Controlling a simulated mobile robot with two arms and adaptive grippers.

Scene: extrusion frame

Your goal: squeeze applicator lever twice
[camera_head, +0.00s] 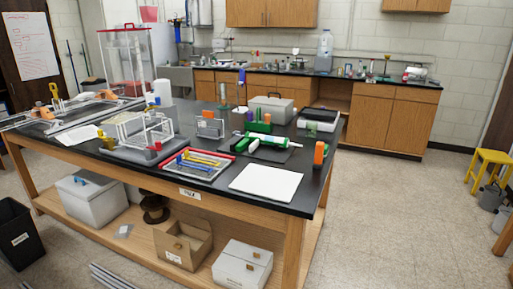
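What looks like the applicator (268,139), a long white body with green parts, lies on a dark mat (283,154) on the black-topped table. A green piece (243,142) sticks out at its left end. It may be the lever, but it is too small to tell. A clear-walled frame of thin rods (145,131) stands on a grey base to its left. Neither of my grippers is in view, and nothing is seen touching the applicator.
A tray (201,177) with blue and yellow bars and a white sheet (266,184) lie in front of the applicator. A grey case (270,108) sits behind.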

